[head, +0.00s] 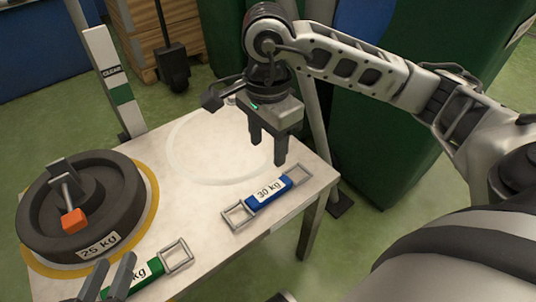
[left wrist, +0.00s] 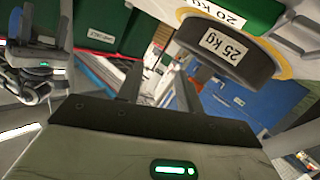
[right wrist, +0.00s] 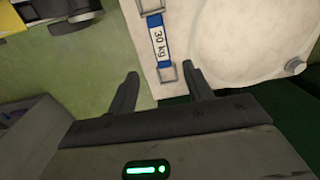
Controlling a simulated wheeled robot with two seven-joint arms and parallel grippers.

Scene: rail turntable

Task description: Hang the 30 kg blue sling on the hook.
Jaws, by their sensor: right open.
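The blue sling (head: 270,192), labelled 30 kg, lies flat near the table's right edge, with a metal loop at each end. It also shows in the right wrist view (right wrist: 159,40). My right gripper (head: 268,152) is open and empty above and behind the sling; its fingers point down. In the right wrist view the sling's nearer loop appears between the fingertips, apart from them. My left gripper (head: 109,280) is open at the bottom left, beside the green sling. In its wrist view nothing is between the fingers. I cannot clearly identify the hook.
A dark round 25 kg weight (head: 120,212) with an orange-tipped lever stands on a yellow ring at the left. A green sling (head: 142,274) lies in front of it. A white post (head: 108,80) marked CLEAR stands behind. The white table's (head: 212,235) middle is clear.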

